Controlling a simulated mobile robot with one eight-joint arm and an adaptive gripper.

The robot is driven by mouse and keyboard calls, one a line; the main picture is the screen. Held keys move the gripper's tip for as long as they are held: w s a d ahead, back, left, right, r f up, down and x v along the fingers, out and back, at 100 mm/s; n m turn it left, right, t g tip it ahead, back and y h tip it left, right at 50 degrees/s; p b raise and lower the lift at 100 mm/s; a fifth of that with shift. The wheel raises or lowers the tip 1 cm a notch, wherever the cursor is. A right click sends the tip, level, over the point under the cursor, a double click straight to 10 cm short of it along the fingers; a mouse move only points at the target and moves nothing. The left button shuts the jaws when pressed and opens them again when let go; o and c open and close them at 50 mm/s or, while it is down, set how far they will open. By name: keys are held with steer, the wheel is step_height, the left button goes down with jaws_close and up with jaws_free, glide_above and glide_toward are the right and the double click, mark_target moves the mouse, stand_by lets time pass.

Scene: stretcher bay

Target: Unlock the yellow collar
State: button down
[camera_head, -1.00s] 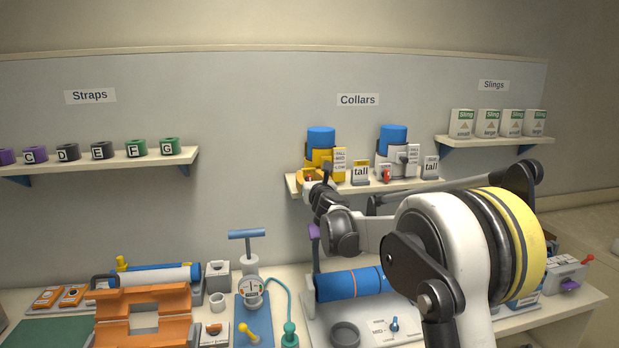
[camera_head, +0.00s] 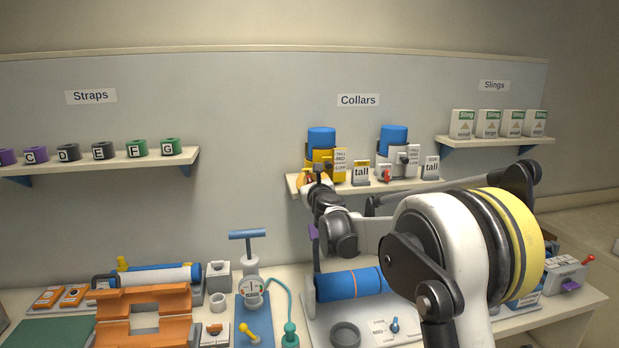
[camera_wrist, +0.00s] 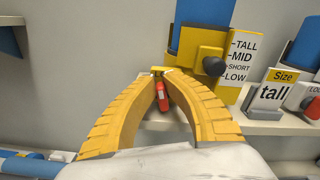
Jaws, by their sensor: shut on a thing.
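The yellow collar (camera_head: 319,163) stands on the wall shelf under the "Collars" sign, around a blue post (camera_head: 321,137). In the wrist view the collar (camera_wrist: 197,42) has a dark side knob (camera_wrist: 214,66) beside a scale card reading TALL, MID, SHORT and LOW. My gripper (camera_head: 311,174) is at the shelf's left front, just below the collar. In the wrist view its yellow fingers (camera_wrist: 161,76) are closed at a small red lever (camera_wrist: 162,96), which shows between them. The fingers hide the lever's mount and any lock marking.
A "tall" size card (camera_head: 361,171) stands right of the yellow collar. Beyond it are a red knob (camera_head: 385,174) and a white collar (camera_head: 389,162) on the same shelf (camera_head: 420,184). The bench below holds a blue cylinder (camera_head: 348,284) and a pump (camera_head: 252,289).

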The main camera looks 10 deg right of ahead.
steer(key=n, duration=0.3)
steer(key=shift+a+f+n, duration=0.1)
steer(key=shift+a+n, duration=0.15)
steer(key=shift+n, duration=0.05)
steer(key=shift+a+f+n, duration=0.1)
steer(key=shift+n, duration=0.8)
steer(key=shift+a+f+n, duration=0.1)
steer(key=shift+n, duration=0.8)
steer(key=c, duration=1.5)
jaws_free()
